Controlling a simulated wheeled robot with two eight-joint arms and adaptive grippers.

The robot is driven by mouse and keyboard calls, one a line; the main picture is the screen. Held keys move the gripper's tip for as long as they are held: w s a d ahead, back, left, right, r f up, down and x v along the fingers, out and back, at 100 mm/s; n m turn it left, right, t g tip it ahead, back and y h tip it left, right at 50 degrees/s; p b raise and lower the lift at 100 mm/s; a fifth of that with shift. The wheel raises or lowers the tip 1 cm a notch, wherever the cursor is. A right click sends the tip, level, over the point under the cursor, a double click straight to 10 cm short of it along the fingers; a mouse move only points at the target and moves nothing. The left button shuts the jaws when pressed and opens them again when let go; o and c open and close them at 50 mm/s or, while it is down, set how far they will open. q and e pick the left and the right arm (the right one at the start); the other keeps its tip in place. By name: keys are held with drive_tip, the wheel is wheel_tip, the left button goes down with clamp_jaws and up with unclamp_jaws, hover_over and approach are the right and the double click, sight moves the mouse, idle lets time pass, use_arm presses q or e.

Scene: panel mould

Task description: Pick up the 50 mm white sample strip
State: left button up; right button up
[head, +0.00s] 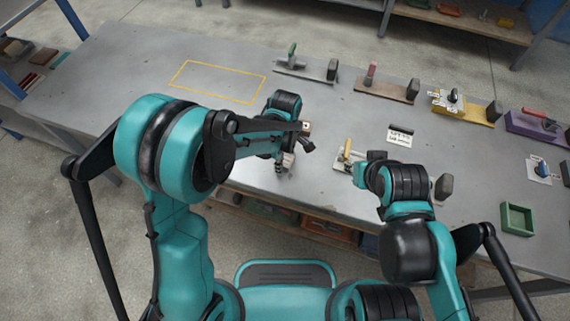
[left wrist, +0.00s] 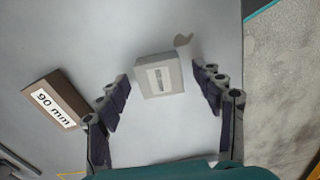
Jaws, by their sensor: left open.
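A pale, whitish block (left wrist: 160,76) with a small label lies on the grey bench in the left wrist view. The label is too blurred to read, so I cannot confirm 50 mm. My left gripper (left wrist: 162,82) is open, with one finger on each side of the block and a gap on both sides. In the head view my left gripper (head: 286,163) is low over the bench's near edge, and the pale block cannot be made out clearly there. My right arm is over the bench to the right; its fingers cannot be made out.
A brown block marked 90 mm (left wrist: 52,101) lies left of the left fingers. The bench (head: 130,70) carries a yellow outlined rectangle (head: 217,81), clear inside. Several handled tools on boards (head: 386,88) line the far side. A green tray (head: 517,219) stands at right.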

use_arm(q)
drive_tip(key=shift+f, duration=0.4)
drive_tip(key=shift+r, duration=0.1)
drive_tip(key=c, duration=1.3)
drive_tip(key=shift+o, duration=0.2)
